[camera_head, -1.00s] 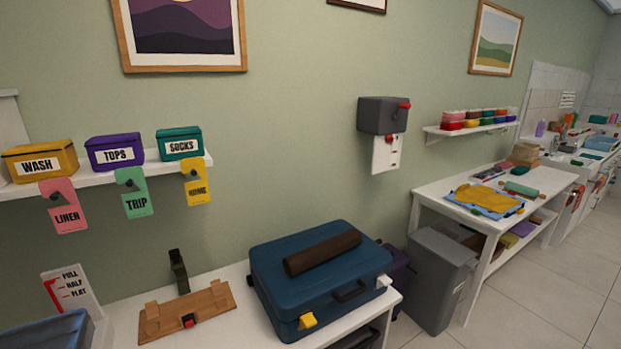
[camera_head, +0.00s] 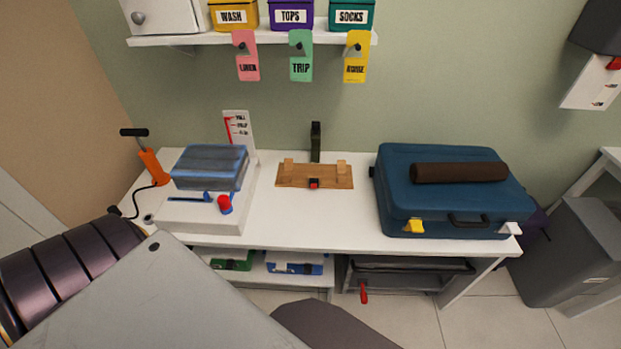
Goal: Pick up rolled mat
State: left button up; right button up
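The rolled mat (camera_head: 459,172) is a dark brown cylinder. It lies on its side on top of the closed blue suitcase (camera_head: 400,208), running left to right. The suitcase stands at the right end of the white table (camera_head: 330,232). No gripper fingers show in the head view. A dark, banded arm link of mine enters at the lower left, well away from the mat.
A wooden board (camera_head: 325,180) lies mid-table, with a dark green upright piece (camera_head: 316,142) behind it. A white box with a blue bundle (camera_head: 208,168) and an orange pump (camera_head: 153,165) stand at left. A shelf (camera_head: 190,40) with labelled boxes hangs above. A grey bin (camera_head: 565,255) stands right.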

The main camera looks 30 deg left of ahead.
aim_at(428, 172)
jog(key=i+l+u, duration=0.1)
jog(key=l, duration=0.3)
jog(key=i+l+u, duration=0.1)
jog(key=l, duration=0.25)
jog(key=i+l+u, duration=0.1)
jog(key=i+l, duration=0.15)
jog(key=l, duration=0.15)
jog(key=i+l+u, duration=0.1)
jog(key=l, duration=0.35)
jog(key=i+l+u, duration=0.1)
jog(key=l, duration=0.3)
